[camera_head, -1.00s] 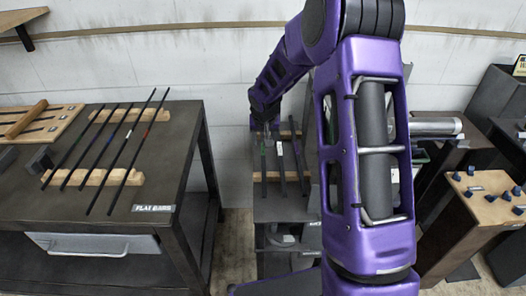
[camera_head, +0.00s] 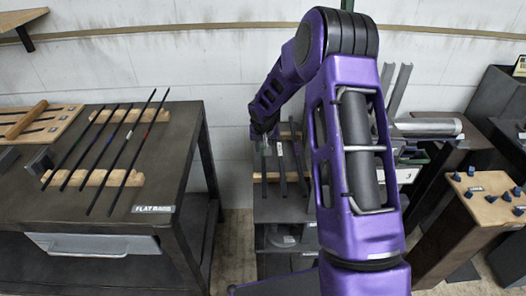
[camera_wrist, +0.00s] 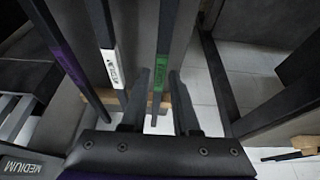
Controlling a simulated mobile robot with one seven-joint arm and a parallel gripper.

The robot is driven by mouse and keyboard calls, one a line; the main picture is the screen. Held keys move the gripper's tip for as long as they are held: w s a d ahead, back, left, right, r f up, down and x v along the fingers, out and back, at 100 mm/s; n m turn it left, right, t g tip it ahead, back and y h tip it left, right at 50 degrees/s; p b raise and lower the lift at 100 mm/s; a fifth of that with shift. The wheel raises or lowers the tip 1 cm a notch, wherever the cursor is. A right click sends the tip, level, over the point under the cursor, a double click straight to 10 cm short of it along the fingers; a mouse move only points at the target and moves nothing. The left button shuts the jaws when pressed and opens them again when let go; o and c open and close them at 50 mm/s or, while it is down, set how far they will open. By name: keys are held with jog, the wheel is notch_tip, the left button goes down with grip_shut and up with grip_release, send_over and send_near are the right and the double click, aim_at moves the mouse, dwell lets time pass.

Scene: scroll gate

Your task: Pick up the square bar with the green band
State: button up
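The square bar with the green band (camera_wrist: 159,76) is dark and lies between my gripper's fingers in the wrist view. My gripper (camera_wrist: 157,78) is open, one finger on each side of the bar, and I cannot tell whether either finger touches it. In the head view my gripper (camera_head: 264,134) is over the far end of the green-banded bar (camera_head: 263,166), which rests on light wooden supports on a narrow dark stand. A bar with a white band (camera_wrist: 109,62) lies just left of it in the wrist view, and one with a purple band (camera_wrist: 65,55) farther left.
A dark table (camera_head: 170,160) at left carries several thin flat bars on wooden blocks. A metal tube (camera_head: 425,127) lies right of my arm. A wooden-topped stand (camera_head: 470,205) with small blue pieces is at far right. A wall is close behind the bars.

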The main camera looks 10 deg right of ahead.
grip_shut()
jog(key=shift+r, duration=0.1)
dwell(1.0)
